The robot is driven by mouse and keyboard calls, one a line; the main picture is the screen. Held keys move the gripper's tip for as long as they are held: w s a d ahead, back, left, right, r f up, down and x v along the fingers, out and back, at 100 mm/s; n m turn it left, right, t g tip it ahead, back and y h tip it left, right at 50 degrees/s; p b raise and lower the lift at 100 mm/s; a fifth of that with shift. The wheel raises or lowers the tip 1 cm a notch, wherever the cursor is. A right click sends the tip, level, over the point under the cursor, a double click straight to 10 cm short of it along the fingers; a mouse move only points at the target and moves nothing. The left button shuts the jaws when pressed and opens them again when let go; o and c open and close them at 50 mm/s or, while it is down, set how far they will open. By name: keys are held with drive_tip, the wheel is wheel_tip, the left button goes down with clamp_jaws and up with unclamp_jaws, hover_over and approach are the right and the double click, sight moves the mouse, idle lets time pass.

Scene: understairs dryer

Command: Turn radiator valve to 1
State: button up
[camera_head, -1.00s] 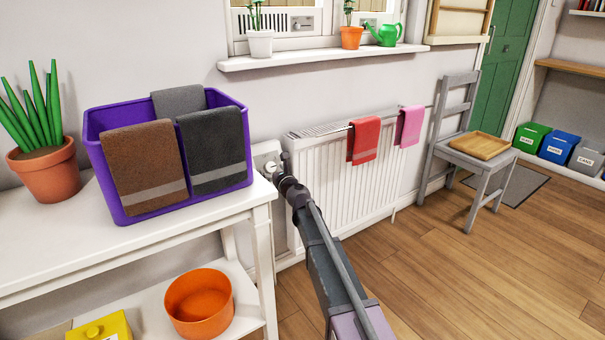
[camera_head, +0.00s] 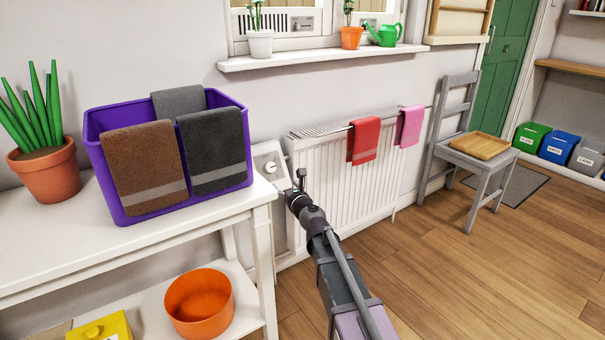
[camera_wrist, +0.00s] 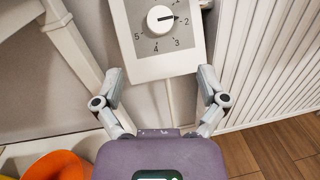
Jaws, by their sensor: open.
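The radiator valve is a white round knob (camera_wrist: 160,18) on a white-edged dial plate (camera_wrist: 158,68) with a grey face. The figures 2, 3, 4 and 5 show around it. In the head view the valve plate (camera_head: 268,162) is on the wall between the white table and the radiator. My gripper (camera_wrist: 160,84) is open and empty, its fingers apart below the knob and not touching it. In the head view my gripper (camera_head: 299,183) is right of the plate.
The white ribbed radiator (camera_head: 345,182) stands right beside the valve, with a red towel (camera_head: 364,140) and a pink towel (camera_head: 409,126). The white table (camera_head: 150,236) with a purple basket (camera_head: 120,200) is close on the left. Open wood floor lies to the right.

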drive_tip(key=s+d+r+n+g+p, duration=0.2)
drive_tip(key=s+r+n+g+p, duration=0.2)
drive_tip(key=n+p, duration=0.6)
drive_tip(key=s+d+r+n+g+p, duration=0.3)
drive_tip(key=s+r+n+g+p, duration=0.2)
drive_tip(key=s+r+n+p, duration=0.4)
drive_tip(key=shift+s+d+n+p, duration=0.25)
drive_tip(key=shift+s+n+p, duration=0.65)
drive_tip(key=shift+p, duration=1.5)
drive_tip(key=shift+w+f, duration=0.1)
drive_tip(key=shift+f, duration=0.05)
